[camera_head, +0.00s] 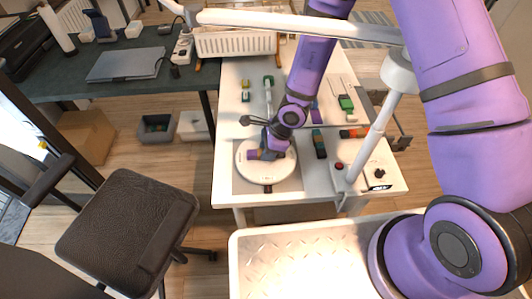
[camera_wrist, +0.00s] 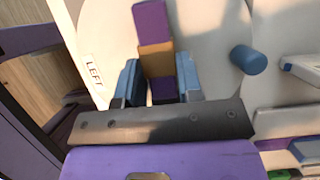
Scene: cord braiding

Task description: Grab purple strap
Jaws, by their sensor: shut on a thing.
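The purple strap (camera_wrist: 151,22) stands between the two blue fingers of my gripper (camera_wrist: 160,82) in the wrist view. An orange-brown band (camera_wrist: 155,60) crosses it, and purple shows again below the band. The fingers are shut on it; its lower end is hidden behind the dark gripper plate. In the head view my gripper (camera_head: 272,146) is low over the round white disc (camera_head: 243,176), and the strap's purple end (camera_head: 253,155) shows to its left, partly hidden by the gripper.
A blue peg (camera_wrist: 247,60) stands on the disc, right of the fingers. A white lamp post (camera_head: 372,140) and a control box with a red button (camera_head: 339,166) are at the table's right. A black chair (camera_head: 125,225) is at left.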

